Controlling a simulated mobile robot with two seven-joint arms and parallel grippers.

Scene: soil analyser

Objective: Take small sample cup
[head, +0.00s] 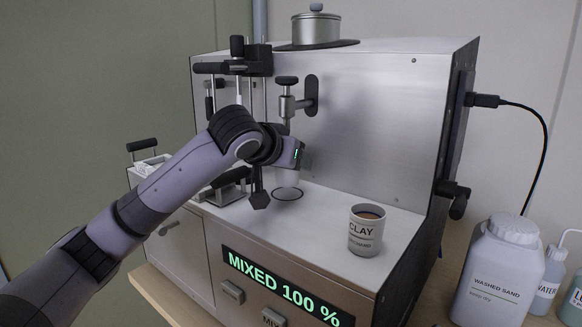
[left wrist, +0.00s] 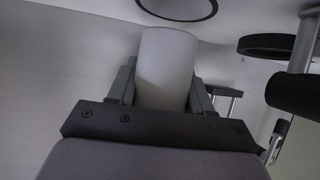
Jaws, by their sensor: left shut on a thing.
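The small sample cup (head: 287,179) is pale and plain. In the head view it shows under the end of my left arm, above or at a dark ring (head: 288,194) on the analyser's worktop. In the left wrist view the cup (left wrist: 165,68) sits between the two fingers of my left gripper (left wrist: 163,90), which is shut on it. The ring shows beyond the cup at the top edge of that view. I cannot tell whether the cup touches the worktop. My wrist partly hides the cup in the head view. My right gripper is not in view.
A clay cup (head: 366,230) stands on the worktop (head: 322,214) to the right. A dispensing valve (head: 290,100) and a lidded pot (head: 316,28) are on the analyser. The front display (head: 284,289) reads MIXED 100 %. A washed sand jar (head: 497,272) stands at the right.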

